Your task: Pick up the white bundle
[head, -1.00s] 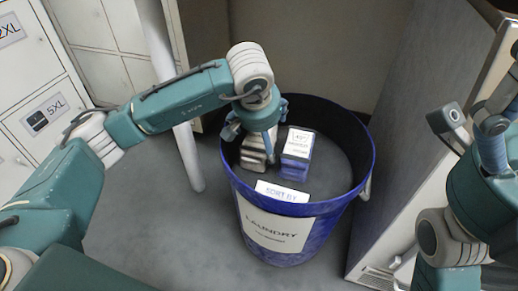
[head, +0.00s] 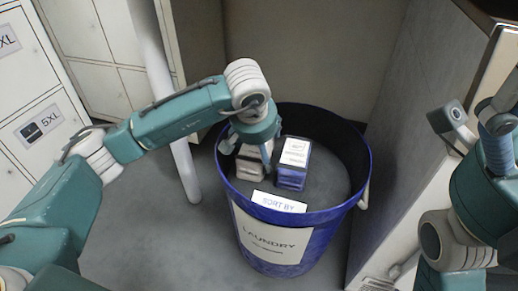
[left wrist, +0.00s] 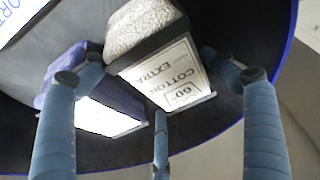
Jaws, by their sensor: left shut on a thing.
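The white bundle (head: 250,165) is a folded pale cloth with a dark band. It lies inside the blue laundry bin (head: 365,165), on the left side. In the left wrist view the bundle (left wrist: 140,22) shows its "COTTON EXTRA" label. My left gripper (head: 252,146) reaches down into the bin and is shut on the white bundle. Its fingers (left wrist: 165,85) stand around the bundle in the left wrist view. I cannot tell whether the bundle is clear of what lies under it. My right gripper (head: 503,125) is partly in view at the right edge, its fingers unclear.
A blue bundle (head: 291,178) with a white label lies right beside the white one in the bin; it also shows in the left wrist view (left wrist: 70,85). A "SORT BY" card (head: 279,202) sits at the near rim. A white pole, lockers (head: 30,110) and a grey cabinet (head: 415,130) flank the bin.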

